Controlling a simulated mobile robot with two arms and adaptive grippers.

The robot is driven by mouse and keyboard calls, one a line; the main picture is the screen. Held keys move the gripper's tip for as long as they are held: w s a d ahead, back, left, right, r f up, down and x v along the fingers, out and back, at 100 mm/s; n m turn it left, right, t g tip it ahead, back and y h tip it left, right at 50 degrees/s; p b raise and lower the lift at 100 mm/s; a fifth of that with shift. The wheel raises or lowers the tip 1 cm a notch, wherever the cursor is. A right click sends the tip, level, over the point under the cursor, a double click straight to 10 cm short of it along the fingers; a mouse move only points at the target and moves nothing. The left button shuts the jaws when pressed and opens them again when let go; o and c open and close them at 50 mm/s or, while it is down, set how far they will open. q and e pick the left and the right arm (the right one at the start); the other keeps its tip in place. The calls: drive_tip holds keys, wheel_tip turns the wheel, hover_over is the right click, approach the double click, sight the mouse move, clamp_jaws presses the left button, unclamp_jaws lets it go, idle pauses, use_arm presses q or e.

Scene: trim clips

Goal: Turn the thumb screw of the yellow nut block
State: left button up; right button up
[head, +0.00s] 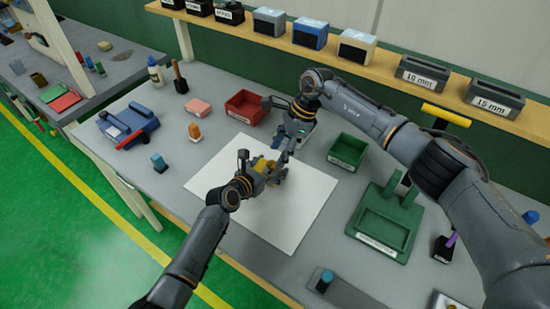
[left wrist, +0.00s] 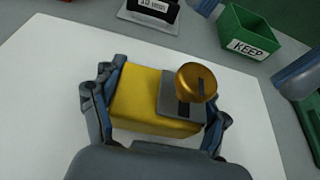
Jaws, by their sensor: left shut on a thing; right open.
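The yellow nut block (left wrist: 140,100) is between the two fingers of my left gripper (left wrist: 158,108), which is shut on it over a white sheet (head: 300,215). A round brass thumb screw (left wrist: 196,82) with a dark mark sits on a grey plate at the block's right end in the left wrist view. In the head view the block (head: 259,164) is small and partly hidden by my grippers. My right gripper (head: 284,148) is open, close to the block from behind and right. I cannot tell whether it touches the screw.
A red bin (head: 246,107) and a green bin (head: 347,151) stand behind the sheet; the green one reads KEEP in the left wrist view (left wrist: 248,44). A green fixture (head: 385,222) stands right, a blue device (head: 128,125) left. The sheet's front part is clear.

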sight(272, 164)
drive_tip(key=shift+x, duration=1.8)
clamp_jaws()
